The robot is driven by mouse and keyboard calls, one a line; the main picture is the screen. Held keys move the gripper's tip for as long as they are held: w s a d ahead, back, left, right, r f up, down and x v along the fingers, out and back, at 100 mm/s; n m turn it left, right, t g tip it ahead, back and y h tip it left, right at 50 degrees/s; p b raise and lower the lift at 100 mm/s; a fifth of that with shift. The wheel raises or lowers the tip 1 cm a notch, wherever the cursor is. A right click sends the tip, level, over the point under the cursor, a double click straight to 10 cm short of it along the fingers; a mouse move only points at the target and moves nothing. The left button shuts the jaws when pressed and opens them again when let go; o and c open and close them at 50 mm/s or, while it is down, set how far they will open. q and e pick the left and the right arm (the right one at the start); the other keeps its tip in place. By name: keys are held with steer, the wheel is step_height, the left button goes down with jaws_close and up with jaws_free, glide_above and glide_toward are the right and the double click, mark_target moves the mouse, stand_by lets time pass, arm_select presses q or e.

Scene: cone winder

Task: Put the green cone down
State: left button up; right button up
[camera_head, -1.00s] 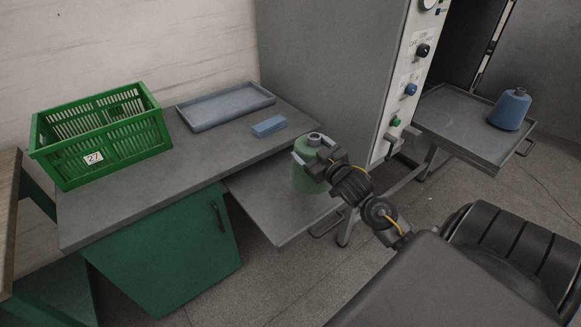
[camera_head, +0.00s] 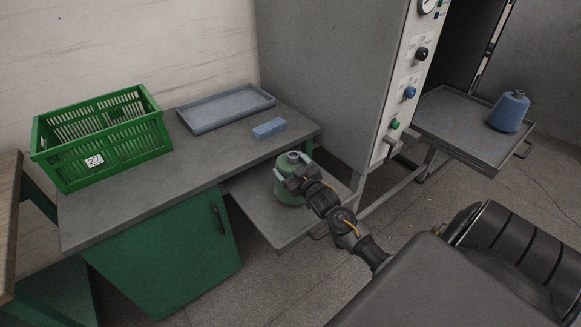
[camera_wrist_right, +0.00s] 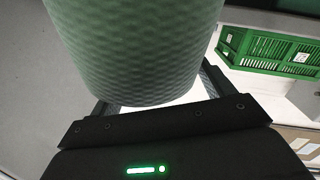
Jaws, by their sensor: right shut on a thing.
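The green cone (camera_head: 288,188) is upright over the lower grey shelf (camera_head: 262,218) beside the workbench. My right gripper (camera_head: 293,168) is shut on it near its top, with the fingers to either side. In the right wrist view the green cone (camera_wrist_right: 135,50) fills the upper middle, close to the gripper's palm, and its textured side shows. I cannot tell whether its base touches the shelf. My left gripper is not in view.
A green crate (camera_head: 60,140) marked 27, a grey-blue tray (camera_head: 190,124) and a blue block (camera_head: 269,128) are on the workbench (camera_head: 110,215). The grey machine (camera_head: 320,80) stands behind the shelf. A blue cone (camera_head: 508,112) stands on a right-hand tray (camera_head: 460,140).

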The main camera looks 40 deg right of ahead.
stand_by(0.3)
steer(key=o, duration=2)
steer(key=shift+s+f, duration=0.1)
steer(key=shift+f, duration=0.05)
steer(key=s, duration=0.4)
steer(key=s+a, duration=0.1)
steer(key=s, duration=0.3)
steer(key=s+a+b, duration=0.1)
steer(key=s, duration=0.2)
steer(key=shift+s+r, duration=0.35)
steer(key=shift+s, duration=0.05)
